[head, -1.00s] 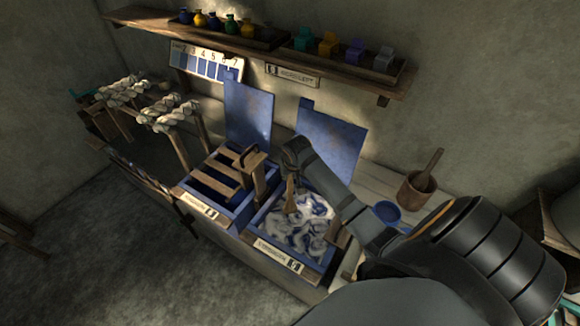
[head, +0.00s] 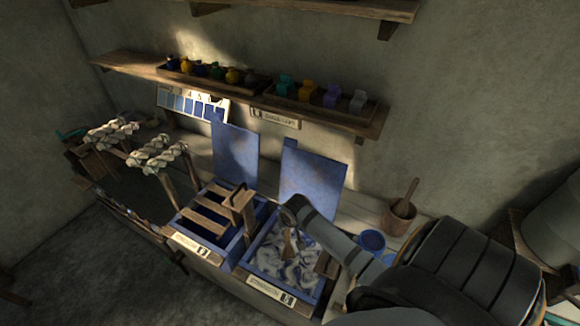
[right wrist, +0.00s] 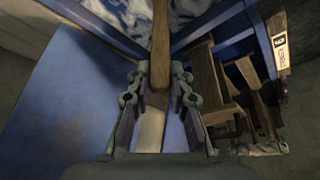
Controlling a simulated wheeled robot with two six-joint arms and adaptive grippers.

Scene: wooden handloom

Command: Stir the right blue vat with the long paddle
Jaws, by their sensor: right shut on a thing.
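The right blue vat (head: 257,236) stands uncovered at the bench front, with swirled pale and blue-grey liquid on top. My right gripper (head: 291,219) is above this vat, reached over from the right. It is shut on the wooden long paddle (head: 289,243), which slants down into the liquid. In the right wrist view the paddle shaft (right wrist: 160,45) runs between the fingers (right wrist: 159,98) toward the vat rim (right wrist: 205,24). The paddle's lower end is hidden in the liquid. My left gripper is out of view.
The left vat (head: 181,228) has wooden slats and a wooden frame. Two blue panels (head: 236,155) (head: 313,181) stand behind the vats. A blue bowl (head: 371,241) and a wooden mortar (head: 398,217) are to the right.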

